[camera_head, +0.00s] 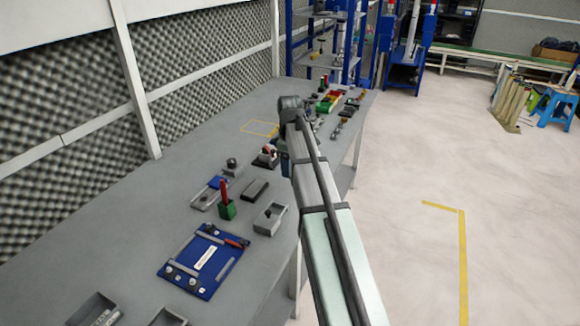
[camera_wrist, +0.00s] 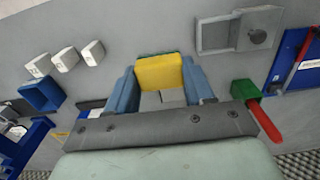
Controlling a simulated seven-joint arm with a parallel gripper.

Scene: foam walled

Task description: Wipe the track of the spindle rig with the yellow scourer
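The yellow scourer (camera_wrist: 159,73), a small block with a green edge, sits between the two blue-grey fingers of my gripper (camera_wrist: 160,84) in the wrist view. Both fingers appear to press its sides. In the head view my arm hides the scourer and most of the gripper, which is over the bench's middle. I cannot tell for certain which fixture is the spindle rig. A blue board (camera_head: 205,262) with grey rails, a pale strip, knobs and a red handle lies on the near bench; its edge shows at the right of the wrist view (camera_wrist: 291,62).
A green holder with a red handle (camera_head: 227,209), a grey tray (camera_head: 270,219) and a dark block (camera_head: 255,189) stand near the board. A dark-based fixture (camera_head: 266,158) is beside my arm. Several white blocks (camera_wrist: 65,59) and a blue box (camera_wrist: 42,95) lie left. Foam lines the wall.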

